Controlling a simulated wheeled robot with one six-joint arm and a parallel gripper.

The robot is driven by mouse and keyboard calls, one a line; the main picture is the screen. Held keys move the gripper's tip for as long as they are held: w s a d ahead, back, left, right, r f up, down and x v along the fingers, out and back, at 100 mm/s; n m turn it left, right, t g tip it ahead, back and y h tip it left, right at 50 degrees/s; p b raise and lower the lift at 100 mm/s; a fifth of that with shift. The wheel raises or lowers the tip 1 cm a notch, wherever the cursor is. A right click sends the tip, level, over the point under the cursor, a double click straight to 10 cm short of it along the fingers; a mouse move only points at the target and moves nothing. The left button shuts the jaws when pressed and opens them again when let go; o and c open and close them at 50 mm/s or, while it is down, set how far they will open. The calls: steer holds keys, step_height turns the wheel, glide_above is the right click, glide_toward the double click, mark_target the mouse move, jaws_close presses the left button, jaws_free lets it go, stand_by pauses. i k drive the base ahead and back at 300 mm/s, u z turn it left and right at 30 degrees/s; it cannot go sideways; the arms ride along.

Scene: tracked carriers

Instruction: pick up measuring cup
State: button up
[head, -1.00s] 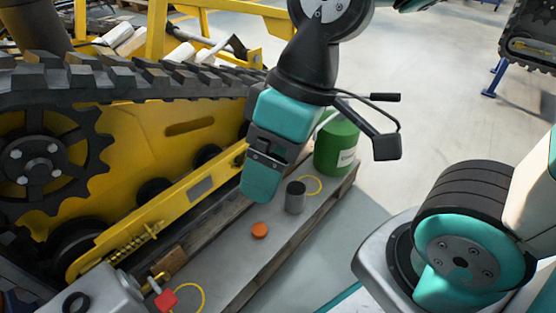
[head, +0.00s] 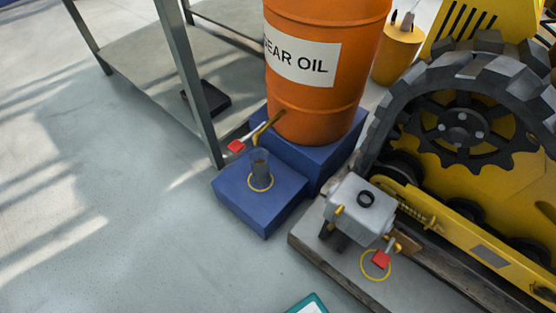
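A measuring cup (head: 260,168), grey and see-through, stands upright on the lower blue block (head: 236,200). A yellow ring marked on the block surrounds its base. It is just below a brass tap (head: 263,130) with a red handle (head: 236,146), which comes from the orange gear oil drum (head: 317,95). I cannot tell how much the cup holds. My gripper is not in this view.
A grey metal rack (head: 190,70) stands to the left of the drum. A grey tank (head: 358,210) with a red-handled tap stands on the pallet at right, beside the yellow tracked carrier (head: 480,185). The floor at left is open.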

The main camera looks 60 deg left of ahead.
mark_target(259, 158)
steer(key=u, duration=2)
